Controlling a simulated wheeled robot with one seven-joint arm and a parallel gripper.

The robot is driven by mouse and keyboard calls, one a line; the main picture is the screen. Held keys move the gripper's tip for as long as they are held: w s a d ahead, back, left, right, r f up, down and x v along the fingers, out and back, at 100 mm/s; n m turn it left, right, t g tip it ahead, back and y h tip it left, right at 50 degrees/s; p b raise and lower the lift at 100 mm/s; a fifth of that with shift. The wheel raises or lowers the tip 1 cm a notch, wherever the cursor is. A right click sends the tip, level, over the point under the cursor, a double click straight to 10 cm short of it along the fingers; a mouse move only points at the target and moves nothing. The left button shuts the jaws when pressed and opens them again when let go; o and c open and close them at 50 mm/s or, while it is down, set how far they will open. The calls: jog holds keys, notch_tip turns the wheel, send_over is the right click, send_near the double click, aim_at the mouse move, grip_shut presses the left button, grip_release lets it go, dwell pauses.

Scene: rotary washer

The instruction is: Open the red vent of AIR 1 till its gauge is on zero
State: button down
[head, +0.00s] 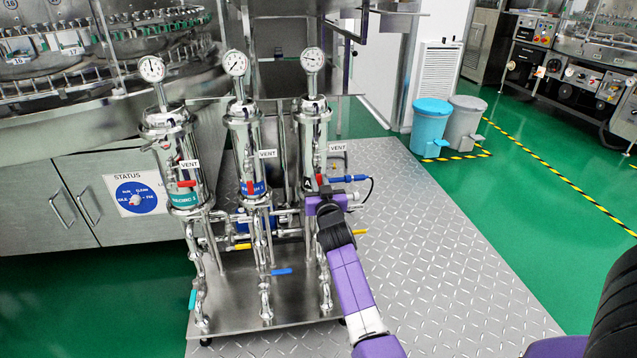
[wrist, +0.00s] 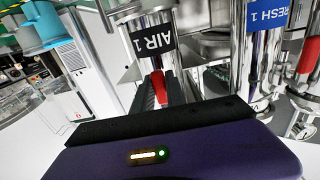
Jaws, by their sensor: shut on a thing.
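The AIR 1 housing (head: 313,135) is the rightmost of three steel filter housings in the head view. Its black AIR 1 label (wrist: 152,38) reads tilted in the wrist view. The red vent handle (wrist: 159,87) sits just below that label, between the dark fingers of my gripper (wrist: 161,92), which is shut on it. In the head view my gripper (head: 321,192) is at the lower part of this housing, with a bit of the red vent (head: 319,179) showing above it. The AIR 1 gauge (head: 313,59) stands on top; its needle is too small to read surely.
The middle housing (head: 244,140), labelled FRESH 1 (wrist: 281,14), stands close to the left with its own red vent (head: 250,187) and gauge (head: 235,63). A third housing (head: 172,140) is farther left. A blue plug and cable (head: 349,178) are just right. Open plate floor (head: 440,260) lies right.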

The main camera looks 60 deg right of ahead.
jog(key=c, duration=1.4)
grip_release()
jog(key=shift+o, duration=0.2)
jog(key=b+v, duration=0.1)
jog(key=v, duration=0.6)
jog(key=shift+s+a, duration=0.2)
jog(key=shift+a, duration=0.15)
